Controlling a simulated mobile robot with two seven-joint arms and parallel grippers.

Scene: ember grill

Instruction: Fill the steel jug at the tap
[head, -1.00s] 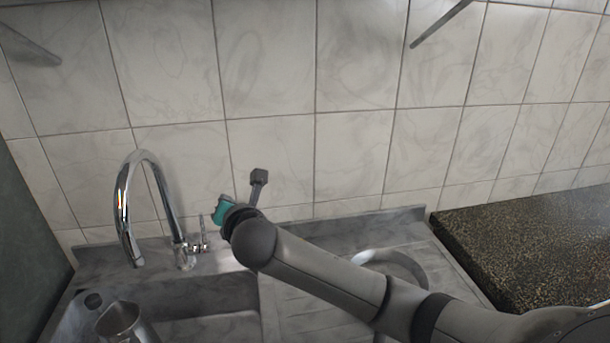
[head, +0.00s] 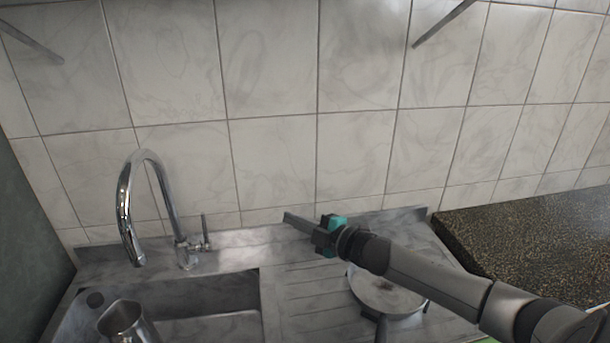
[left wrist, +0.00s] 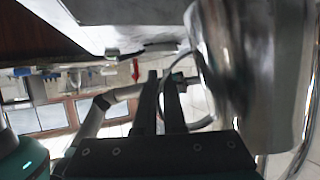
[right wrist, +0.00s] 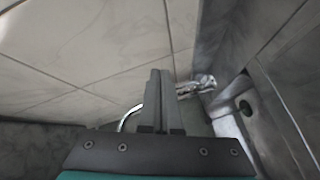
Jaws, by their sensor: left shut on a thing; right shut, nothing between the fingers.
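The steel jug (head: 127,322) shows at the bottom left of the head view, over the sink and below the end of the spout. Its mouth faces up. The chrome tap (head: 124,215) has a thin side lever (head: 204,230) that stands up. No water shows under the spout. My left gripper (left wrist: 168,85) is shut on the jug, whose blurred metal body (left wrist: 270,75) fills the right of the left wrist view. My right gripper (head: 291,218) is shut and empty, to the right of the lever and apart from it. The tap also shows in the right wrist view (right wrist: 195,86).
The steel sink (head: 215,300) lies below the tap. A round pan (head: 392,298) sits on the ribbed drainboard, partly behind my right arm. A dark speckled worktop (head: 530,240) is at the right. The tiled wall (head: 270,80) stands close behind the tap.

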